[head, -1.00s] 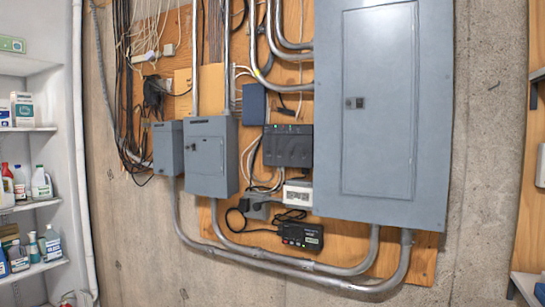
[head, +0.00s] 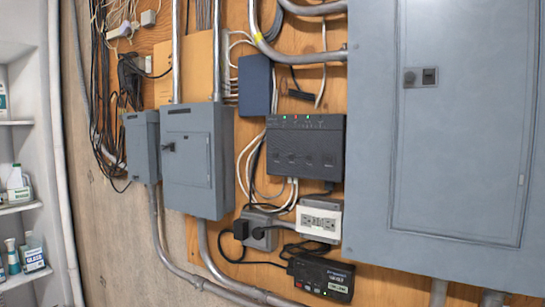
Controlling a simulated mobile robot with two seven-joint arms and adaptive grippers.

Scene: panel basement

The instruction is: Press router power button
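The likely router is a black box (head: 306,147) mounted on the plywood board, with small green and red lights along its top edge and several dark round shapes low on its front. I cannot tell which part of it is the power button. A second black device (head: 321,278) with a small display hangs lower on the board. Neither of my grippers shows in the head view.
A large grey electrical panel (head: 460,140) stands right of the black box. Two smaller grey boxes (head: 196,158) and metal conduits are to the left. A white outlet (head: 319,218) with plugs sits below. Shelves with bottles (head: 20,208) stand at the far left.

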